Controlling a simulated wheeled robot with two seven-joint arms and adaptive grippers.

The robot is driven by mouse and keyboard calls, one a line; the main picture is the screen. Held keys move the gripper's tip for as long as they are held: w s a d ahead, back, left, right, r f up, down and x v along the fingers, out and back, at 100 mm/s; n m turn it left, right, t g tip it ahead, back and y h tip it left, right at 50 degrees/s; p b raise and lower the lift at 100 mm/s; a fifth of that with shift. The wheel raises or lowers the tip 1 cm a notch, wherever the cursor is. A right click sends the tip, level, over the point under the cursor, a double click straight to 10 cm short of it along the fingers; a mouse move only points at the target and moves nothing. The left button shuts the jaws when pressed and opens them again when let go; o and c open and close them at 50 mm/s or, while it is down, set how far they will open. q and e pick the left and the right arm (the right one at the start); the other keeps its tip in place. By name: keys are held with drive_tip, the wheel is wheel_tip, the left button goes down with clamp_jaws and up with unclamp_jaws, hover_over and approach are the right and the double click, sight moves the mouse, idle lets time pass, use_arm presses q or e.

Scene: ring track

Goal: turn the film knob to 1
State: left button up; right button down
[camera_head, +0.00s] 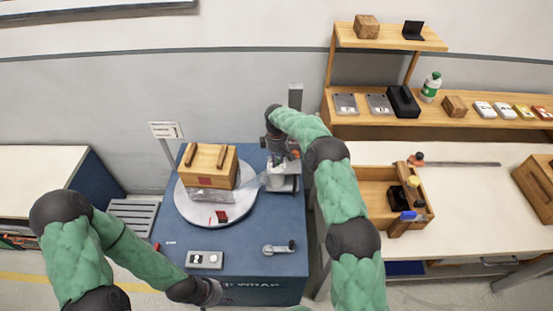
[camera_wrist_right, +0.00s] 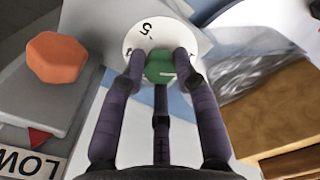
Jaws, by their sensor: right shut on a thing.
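The film knob (camera_wrist_right: 160,68) is green with a white line on it, in the right wrist view. It sits on a round white dial (camera_wrist_right: 147,35) where a 5 is readable; other marks are mostly covered by fingers. My right gripper (camera_wrist_right: 162,57) is shut on the knob, its dark purple fingers around it. In the head view my right gripper (camera_head: 280,158) is at the film unit (camera_head: 284,183) behind the turntable, and the knob cannot be made out there. My left gripper (camera_head: 210,292) is low by the blue wrapping machine's front edge; its fingers are unclear.
A wooden box (camera_head: 207,166) stands on the white turntable (camera_head: 187,208), clear film beside it. An orange hexagonal knob (camera_wrist_right: 56,57) lies left of the dial, above a LOW label (camera_wrist_right: 30,163). A control panel (camera_head: 204,260) and lever (camera_head: 279,248) are in front. A workbench (camera_head: 465,210) stands right.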

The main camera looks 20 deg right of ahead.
sight(277, 160)
idle(0.4)
drive_tip(key=c, duration=0.9)
unclamp_jaws()
wheel_tip(277, 160, up, 12)
drive_tip(key=shift+r, duration=0.1)
